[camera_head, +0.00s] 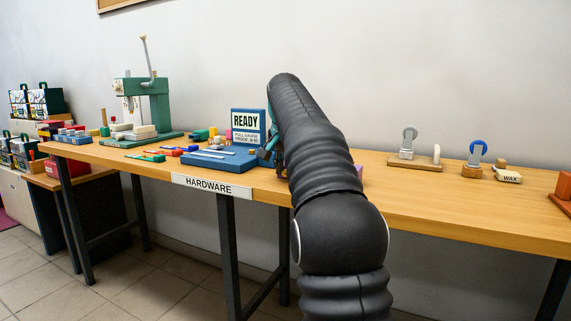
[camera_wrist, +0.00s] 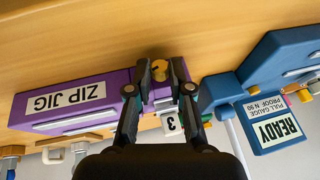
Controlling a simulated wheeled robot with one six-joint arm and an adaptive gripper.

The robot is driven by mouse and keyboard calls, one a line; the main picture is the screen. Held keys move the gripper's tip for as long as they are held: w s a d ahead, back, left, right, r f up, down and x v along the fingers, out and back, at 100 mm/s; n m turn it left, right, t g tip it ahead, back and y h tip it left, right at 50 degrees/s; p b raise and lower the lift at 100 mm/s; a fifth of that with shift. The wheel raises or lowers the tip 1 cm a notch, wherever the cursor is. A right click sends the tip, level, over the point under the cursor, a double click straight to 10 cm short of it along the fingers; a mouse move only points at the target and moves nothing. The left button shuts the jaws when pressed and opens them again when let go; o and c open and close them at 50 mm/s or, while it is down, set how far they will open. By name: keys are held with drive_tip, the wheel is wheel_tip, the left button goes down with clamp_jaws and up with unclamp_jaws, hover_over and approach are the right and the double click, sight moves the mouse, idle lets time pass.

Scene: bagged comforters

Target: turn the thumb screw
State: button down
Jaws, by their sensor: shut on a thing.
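The thumb screw (camera_wrist: 158,69) shows in the wrist view as a small yellow-orange round head at the end of the purple zip jig (camera_wrist: 110,84). My gripper (camera_wrist: 161,74) is shut on it, one fingertip on each side. The jig's "ZIP JIG" label appears upside down, and a white tag marked 3 (camera_wrist: 170,122) is beside the screw. In the head view my black arm hides the screw and most of the jig; only a sliver of purple (camera_head: 359,171) shows to its right.
The blue pull gauge (camera_head: 222,158) with its READY sign (camera_head: 247,124) stands close left of my arm. A green press (camera_head: 143,105) stands further left. The wooden bench (camera_head: 420,198) has free room right of my arm, before small stands and a wax block (camera_head: 508,176).

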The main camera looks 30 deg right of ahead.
drive_tip(key=shift+a+r+p, duration=0.1)
drive_tip(key=shift+r+p, duration=0.2)
drive_tip(key=shift+p, duration=0.2)
drive_tip(key=shift+w+f+g+h+p, duration=0.2)
drive_tip(key=shift+g+h+p, duration=0.3)
drive_tip(key=shift+g, duration=0.2)
drive_tip(key=shift+w+a+f+n+g+h, duration=0.1)
drive_tip(key=shift+n+g+h, duration=0.15)
drive_tip(key=shift+g+h, duration=0.35)
drive_tip(key=shift+w+a+f+n+g+h, duration=0.1)
drive_tip(key=shift+n+g+h, duration=0.15)
drive_tip(key=shift+g+h, duration=0.3)
drive_tip(key=shift+r, duration=0.1)
drive_tip(key=c, duration=1.1)
unclamp_jaws()
drive_tip(key=shift+o, duration=0.2)
